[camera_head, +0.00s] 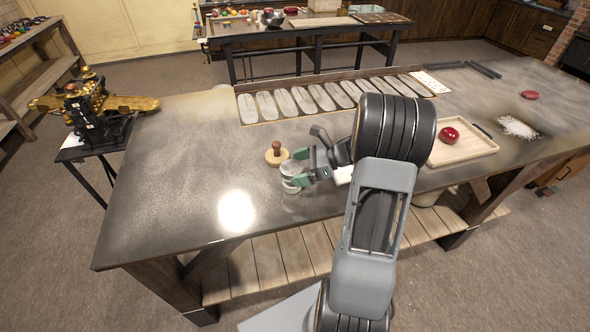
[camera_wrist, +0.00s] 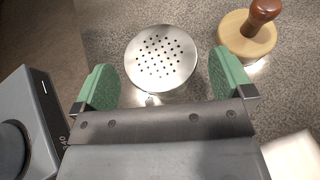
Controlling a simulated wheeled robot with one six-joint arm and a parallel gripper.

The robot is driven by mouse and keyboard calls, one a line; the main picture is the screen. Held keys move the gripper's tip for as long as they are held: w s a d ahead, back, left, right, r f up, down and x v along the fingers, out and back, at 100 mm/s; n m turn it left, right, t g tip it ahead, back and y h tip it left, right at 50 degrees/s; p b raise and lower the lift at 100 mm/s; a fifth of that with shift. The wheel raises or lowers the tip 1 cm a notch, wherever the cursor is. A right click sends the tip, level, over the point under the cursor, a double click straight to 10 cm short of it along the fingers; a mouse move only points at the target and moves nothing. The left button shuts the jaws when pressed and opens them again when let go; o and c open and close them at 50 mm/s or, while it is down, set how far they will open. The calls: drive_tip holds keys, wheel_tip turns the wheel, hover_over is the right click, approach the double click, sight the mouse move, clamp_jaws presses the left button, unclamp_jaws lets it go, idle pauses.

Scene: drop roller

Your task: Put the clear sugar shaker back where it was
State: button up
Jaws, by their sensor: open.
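The clear sugar shaker (camera_head: 291,172) stands upright on the metal table top, left of my arm. In the wrist view its round, perforated metal lid (camera_wrist: 162,58) shows from above; its clear body is mostly hidden below the lid. My gripper (camera_head: 301,167) is open, with its green-padded fingers on either side of the shaker. In the wrist view a gap shows between the lid and the right finger, and a smaller one by the left finger. Whether a finger touches the body is hidden.
A wooden stamp (camera_head: 276,155) with a brown knob stands close behind the shaker. A framed row of pale oval slots (camera_head: 245,108) lies along the back edge. A wooden tray (camera_head: 470,153) with a red ball is at right. The table's left part is clear.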

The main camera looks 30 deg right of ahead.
drive_tip(key=b+v, duration=0.2)
drive_tip(key=v, duration=0.7)
drive_tip(key=w+a+r+m+t+h, duration=0.2)
drive_tip(key=w+r+m+t+h, duration=0.35)
drive_tip(key=m, duration=0.75)
drive_tip(key=w+a+r+m+t+h, duration=0.25)
drive_tip(key=r+m+h, duration=0.45)
drive_tip(key=m, duration=0.7)
drive_tip(key=s+a+f+m+g, duration=0.5)
drive_tip(key=s+a+m, duration=0.2)
drive_tip(key=s+m, duration=0.2)
drive_tip(key=s+a+f+m+g, duration=0.5)
drive_tip(key=s+a+m, duration=0.2)
drive_tip(key=s+m, duration=0.3)
drive_tip(key=shift+m+y, duration=0.45)
drive_tip(key=shift+m, duration=0.65)
